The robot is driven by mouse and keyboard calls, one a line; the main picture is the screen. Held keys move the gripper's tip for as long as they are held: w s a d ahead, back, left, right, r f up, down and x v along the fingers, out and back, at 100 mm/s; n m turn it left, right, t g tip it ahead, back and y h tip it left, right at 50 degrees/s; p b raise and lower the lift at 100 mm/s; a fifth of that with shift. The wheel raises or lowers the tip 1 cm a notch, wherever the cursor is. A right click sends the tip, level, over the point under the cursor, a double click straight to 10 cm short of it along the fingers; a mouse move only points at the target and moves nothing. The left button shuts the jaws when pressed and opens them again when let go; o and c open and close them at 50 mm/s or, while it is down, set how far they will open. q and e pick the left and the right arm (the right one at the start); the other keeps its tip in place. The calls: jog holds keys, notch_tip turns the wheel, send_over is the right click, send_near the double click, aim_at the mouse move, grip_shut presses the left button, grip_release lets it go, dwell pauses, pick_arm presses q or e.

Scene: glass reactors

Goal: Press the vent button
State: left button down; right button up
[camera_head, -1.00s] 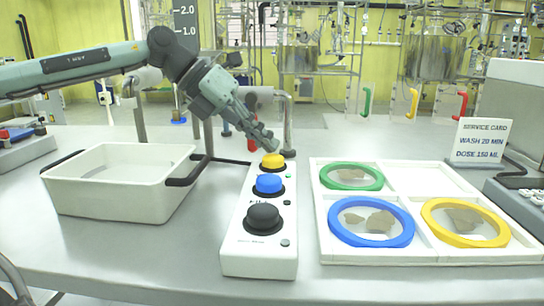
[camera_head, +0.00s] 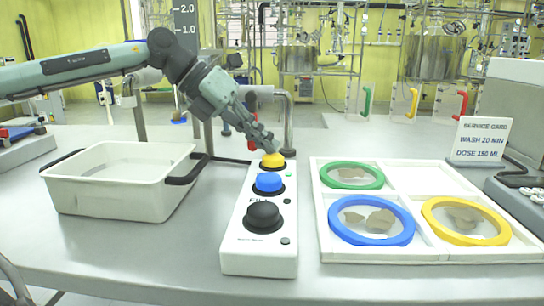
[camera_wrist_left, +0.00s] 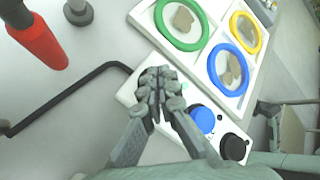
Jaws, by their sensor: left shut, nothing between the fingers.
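A white button box (camera_head: 260,262) lies lengthwise on the table, with a yellow button (camera_head: 273,161) at the far end, a blue button (camera_head: 269,183) in the middle and a black button (camera_head: 263,216) at the near end.
A white tub (camera_head: 120,195) with black handles stands left of the box. A white tray (camera_head: 420,256) with green, blue and yellow rings lies to the right. A service card (camera_head: 480,140) stands at the back right. A red-handled object (camera_wrist_left: 40,42) shows in the wrist view.

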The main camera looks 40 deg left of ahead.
pick_arm(q)
jog(key=shift+f, duration=0.25)
jog(key=shift+r, duration=0.15)
jog(key=shift+r+p, duration=0.3)
jog(key=shift+p, duration=0.1)
jog(key=shift+r, duration=0.1)
notch_tip(320, 180, up, 6)
jog(key=p, duration=0.5)
jog(key=shift+p, duration=0.35)
dwell(2.1)
